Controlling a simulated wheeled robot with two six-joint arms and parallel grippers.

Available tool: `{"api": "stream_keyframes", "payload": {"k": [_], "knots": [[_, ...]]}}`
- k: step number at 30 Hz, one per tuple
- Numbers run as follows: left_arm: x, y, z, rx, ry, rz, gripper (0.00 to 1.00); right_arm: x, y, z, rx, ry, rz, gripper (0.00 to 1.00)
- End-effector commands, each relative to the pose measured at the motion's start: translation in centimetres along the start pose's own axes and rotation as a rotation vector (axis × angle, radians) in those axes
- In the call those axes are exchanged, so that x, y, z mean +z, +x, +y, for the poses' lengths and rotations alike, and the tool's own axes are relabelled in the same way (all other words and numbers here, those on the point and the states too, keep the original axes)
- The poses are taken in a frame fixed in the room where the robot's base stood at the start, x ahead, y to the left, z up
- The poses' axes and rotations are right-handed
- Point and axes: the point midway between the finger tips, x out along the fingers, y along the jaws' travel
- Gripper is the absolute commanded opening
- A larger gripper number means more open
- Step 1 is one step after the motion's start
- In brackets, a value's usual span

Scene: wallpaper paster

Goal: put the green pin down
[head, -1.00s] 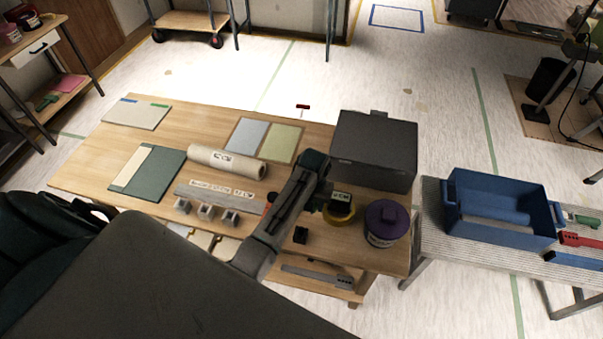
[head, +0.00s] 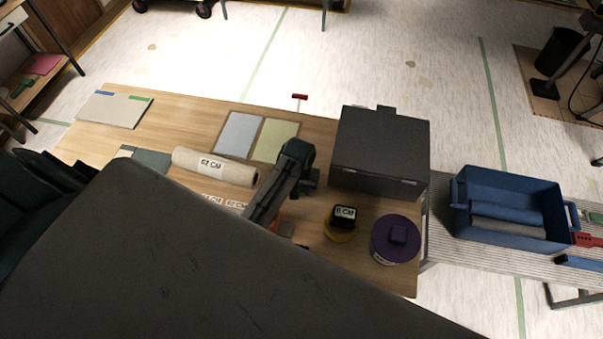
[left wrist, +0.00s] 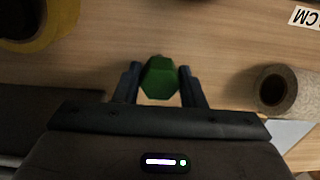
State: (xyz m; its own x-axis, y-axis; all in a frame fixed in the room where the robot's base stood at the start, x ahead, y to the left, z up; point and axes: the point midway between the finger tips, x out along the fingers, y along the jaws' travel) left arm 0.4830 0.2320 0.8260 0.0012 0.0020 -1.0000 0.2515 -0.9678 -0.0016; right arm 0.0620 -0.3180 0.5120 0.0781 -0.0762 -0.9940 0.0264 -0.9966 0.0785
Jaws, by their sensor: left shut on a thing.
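The green pin (left wrist: 160,78) shows end-on in the left wrist view, between the two dark fingers of my left gripper (left wrist: 160,86). The fingers are shut on it. In the head view, my left gripper (head: 308,180) is over the wooden table, in front of the black box and right of the paper roll. The pin is hard to make out there. The wrist view shows bare wood around the pin, but I cannot tell how high the pin is above it. My right gripper is in neither view.
A black box (head: 380,150) stands behind the gripper. A yellow tape ring (head: 337,235) with a black block (head: 345,215) and a purple can (head: 395,242) are to the right. A paper roll (head: 213,168) and two sample sheets (head: 275,140) lie to the left.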

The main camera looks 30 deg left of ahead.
Motion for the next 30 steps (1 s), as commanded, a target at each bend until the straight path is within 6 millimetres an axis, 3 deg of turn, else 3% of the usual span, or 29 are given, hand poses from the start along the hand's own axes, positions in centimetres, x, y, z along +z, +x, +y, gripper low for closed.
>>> {"api": "stream_keyframes", "payload": {"k": [4,5,7,8,20,23,30], "knots": [[-0.1,-0.1,0.0,-0.001,0.000,0.002,0.09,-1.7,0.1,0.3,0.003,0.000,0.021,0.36],[-0.1,-0.1,0.0,-0.001,0.000,0.002,0.42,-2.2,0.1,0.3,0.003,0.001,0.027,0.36],[-0.1,-0.1,0.0,-0.001,0.000,0.001,0.56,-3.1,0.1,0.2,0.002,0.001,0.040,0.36],[-0.1,-0.1,0.0,-0.001,0.000,0.001,0.58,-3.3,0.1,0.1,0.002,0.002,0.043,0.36],[-0.2,-0.8,0.0,0.000,0.000,0.004,0.58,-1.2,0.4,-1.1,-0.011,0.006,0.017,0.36],[-0.2,-2.1,0.0,0.000,0.000,0.005,0.58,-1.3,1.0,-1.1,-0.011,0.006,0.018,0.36],[-0.3,-7.2,0.0,0.001,0.000,0.009,0.58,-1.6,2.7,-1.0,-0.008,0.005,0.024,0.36]]}}
